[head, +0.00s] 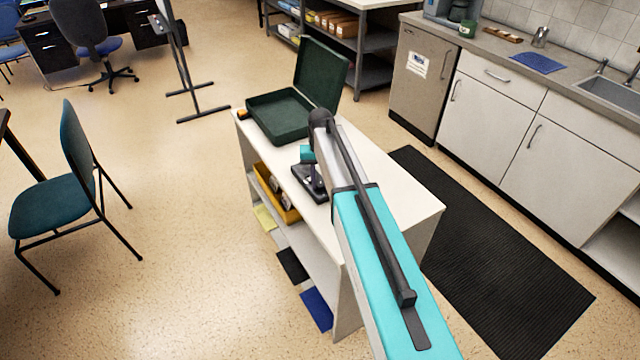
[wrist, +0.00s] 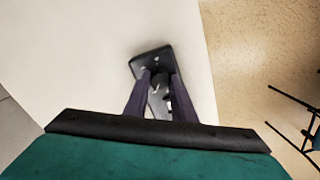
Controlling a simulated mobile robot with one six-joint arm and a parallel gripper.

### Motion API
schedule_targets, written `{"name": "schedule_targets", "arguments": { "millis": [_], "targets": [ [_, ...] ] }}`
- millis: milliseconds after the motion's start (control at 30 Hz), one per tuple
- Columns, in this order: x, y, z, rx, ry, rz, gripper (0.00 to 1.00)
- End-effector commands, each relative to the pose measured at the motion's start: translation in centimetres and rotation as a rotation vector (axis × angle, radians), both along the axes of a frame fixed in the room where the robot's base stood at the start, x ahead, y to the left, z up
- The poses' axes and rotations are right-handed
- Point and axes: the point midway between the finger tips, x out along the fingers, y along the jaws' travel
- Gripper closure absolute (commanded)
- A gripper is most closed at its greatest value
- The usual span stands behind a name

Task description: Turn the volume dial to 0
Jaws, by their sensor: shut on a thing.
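A small black device (head: 301,195) sits on the white top of the shelf unit, under the end of my arm. It also shows in the wrist view (wrist: 150,60), with a few small light marks on its face. My gripper (wrist: 160,80) reaches down to it, with a dark finger on each side of the device's front part. The fingers are shut on what I take to be the volume dial, which is mostly hidden between them. The dial's setting and any numbers cannot be read. In the head view my arm covers part of the device.
An open dark green case (head: 280,115) stands at the far end of the white top (head: 405,205). A yellow bin (head: 277,200) is on the shelf below. A teal chair (head: 60,200) stands left, and white cabinets (head: 500,100) stand right beyond a black mat (head: 490,270).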

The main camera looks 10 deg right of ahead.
Motion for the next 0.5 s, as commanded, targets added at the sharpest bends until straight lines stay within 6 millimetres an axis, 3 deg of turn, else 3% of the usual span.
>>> {"name": "schedule_targets", "arguments": {
  "millis": [500],
  "targets": [
    [0.02,-0.06,-0.04,0.0,-0.001,0.47,0.99]
  ]
}}
